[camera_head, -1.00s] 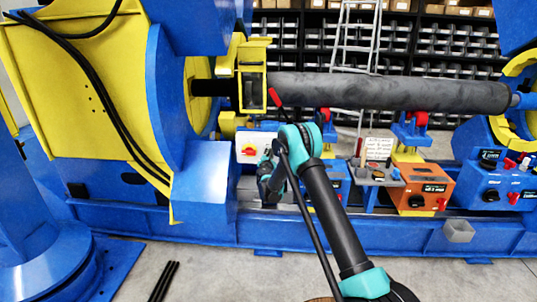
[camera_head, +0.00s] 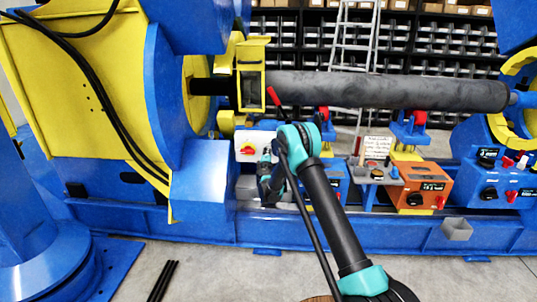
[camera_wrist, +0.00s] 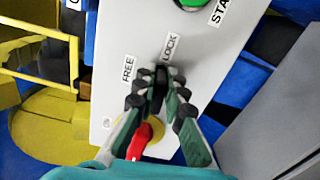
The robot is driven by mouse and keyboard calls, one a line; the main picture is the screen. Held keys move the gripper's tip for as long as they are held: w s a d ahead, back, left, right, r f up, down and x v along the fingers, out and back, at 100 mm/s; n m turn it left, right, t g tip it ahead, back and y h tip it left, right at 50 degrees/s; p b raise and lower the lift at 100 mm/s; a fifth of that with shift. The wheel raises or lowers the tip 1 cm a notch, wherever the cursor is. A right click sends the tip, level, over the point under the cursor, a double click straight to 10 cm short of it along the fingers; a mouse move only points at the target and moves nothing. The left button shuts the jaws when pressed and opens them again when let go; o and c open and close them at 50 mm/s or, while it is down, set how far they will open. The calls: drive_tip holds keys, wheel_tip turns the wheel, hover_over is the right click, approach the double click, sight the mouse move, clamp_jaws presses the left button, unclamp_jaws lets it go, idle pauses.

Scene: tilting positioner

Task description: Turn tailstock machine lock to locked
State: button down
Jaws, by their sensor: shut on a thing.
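The machine lock is a black knob (camera_wrist: 161,90) on a white control panel (camera_wrist: 128,32), between the FREE label (camera_wrist: 128,69) and the LOCK label (camera_wrist: 170,47) in the wrist view. My gripper (camera_wrist: 160,80) is shut on this knob, one finger on each side. The knob's pointing end is mostly hidden between the fingertips and appears to lie closer to LOCK. In the head view the white panel (camera_head: 243,138) stands left of my arm, and the knob is too small or hidden to make out.
A red switch on a yellow disc (camera_wrist: 154,147) sits just below the knob, close to my fingers. A green button (camera_wrist: 189,3) is at the top of the panel. A long dark roller (camera_head: 390,92) lies above. An orange box (camera_head: 420,183) stands to the right.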

drive_tip(key=shift+f+m, duration=0.1)
drive_tip(key=shift+m, duration=0.5)
drive_tip(key=c, duration=1.6)
unclamp_jaws()
drive_tip(key=s, duration=1.2)
drive_tip(key=shift+a, duration=0.2)
